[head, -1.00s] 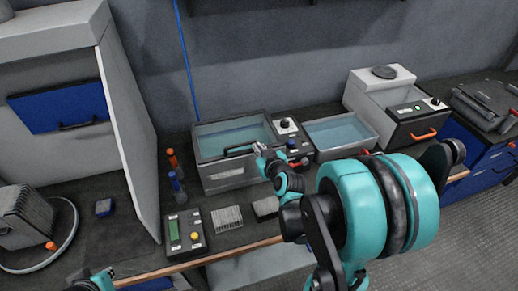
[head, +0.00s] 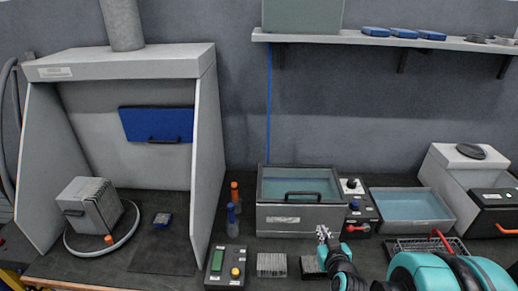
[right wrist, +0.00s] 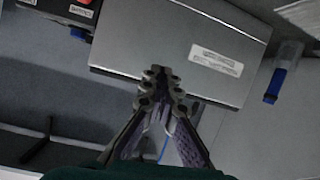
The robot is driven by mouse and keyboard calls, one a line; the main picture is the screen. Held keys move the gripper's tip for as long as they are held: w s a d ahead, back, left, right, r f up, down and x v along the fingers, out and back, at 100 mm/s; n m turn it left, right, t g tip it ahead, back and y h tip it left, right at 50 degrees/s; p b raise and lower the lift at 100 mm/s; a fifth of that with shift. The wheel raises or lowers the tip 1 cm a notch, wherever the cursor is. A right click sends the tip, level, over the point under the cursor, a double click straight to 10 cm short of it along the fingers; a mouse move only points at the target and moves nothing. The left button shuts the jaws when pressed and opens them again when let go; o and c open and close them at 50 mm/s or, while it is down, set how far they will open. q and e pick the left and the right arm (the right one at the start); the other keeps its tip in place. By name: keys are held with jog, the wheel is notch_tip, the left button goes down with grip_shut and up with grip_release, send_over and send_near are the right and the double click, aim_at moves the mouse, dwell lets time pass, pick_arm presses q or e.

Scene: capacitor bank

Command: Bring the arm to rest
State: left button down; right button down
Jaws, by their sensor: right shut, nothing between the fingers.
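My right arm comes in from the lower right of the head view. Its gripper (head: 323,234) is shut and empty, just in front of the grey bath (head: 290,219) with the clear lid and black handle. In the right wrist view the fingertips (right wrist: 162,76) meet in front of the grey, labelled face of the bath (right wrist: 180,45). I cannot tell the exact gap between fingertips and bath. My left gripper is not in view.
A wire basket with a red handle (head: 436,246) stands before an open water tray (head: 412,212). Two bottles, one with an orange cap (head: 235,195), a meter (head: 225,268) and slotted racks (head: 271,265) are left of my right gripper. A fume hood (head: 130,68) stands at left.

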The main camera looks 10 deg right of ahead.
jog(key=s+a+r+n+g+y, duration=0.1)
jog(key=s+a+r+g+y, duration=0.15)
jog(key=a, duration=0.65)
jog(key=s+a+r+g, duration=0.1)
jog(key=s+a+g, duration=0.3)
jog(key=s, duration=0.8)
jog(key=shift+s+a+r, duration=0.15)
jog(key=shift+a, duration=0.45)
jog(key=shift+d, duration=0.1)
